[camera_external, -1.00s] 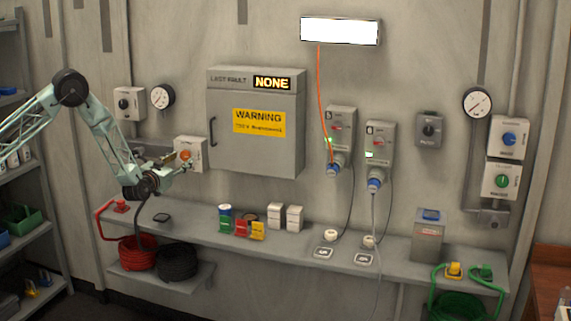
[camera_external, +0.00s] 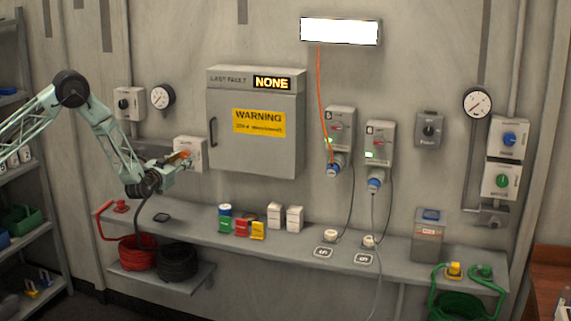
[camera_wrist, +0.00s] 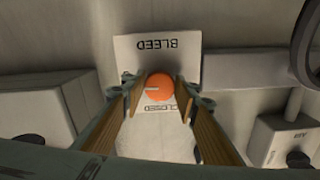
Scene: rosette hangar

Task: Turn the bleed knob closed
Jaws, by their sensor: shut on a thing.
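The bleed knob is an orange round knob (camera_wrist: 160,88) on a white box (camera_wrist: 157,50). The box reads BLEED and CLOSED, both upside down in the wrist view. A white pointer line on the knob points left in that view. My gripper (camera_wrist: 159,92) has its two fingers on either side of the knob, shut on it. In the external view the bleed box (camera_external: 190,154) is on the wall at the left, and my gripper (camera_external: 184,160) reaches it from the lower left, partly covering the orange knob.
A grey cabinet (camera_external: 255,155) with a yellow warning sign hangs right of the bleed box. A gauge (camera_external: 162,96) and a switch box (camera_external: 127,104) are above. Another box (camera_wrist: 285,140) shows at the wrist view's right.

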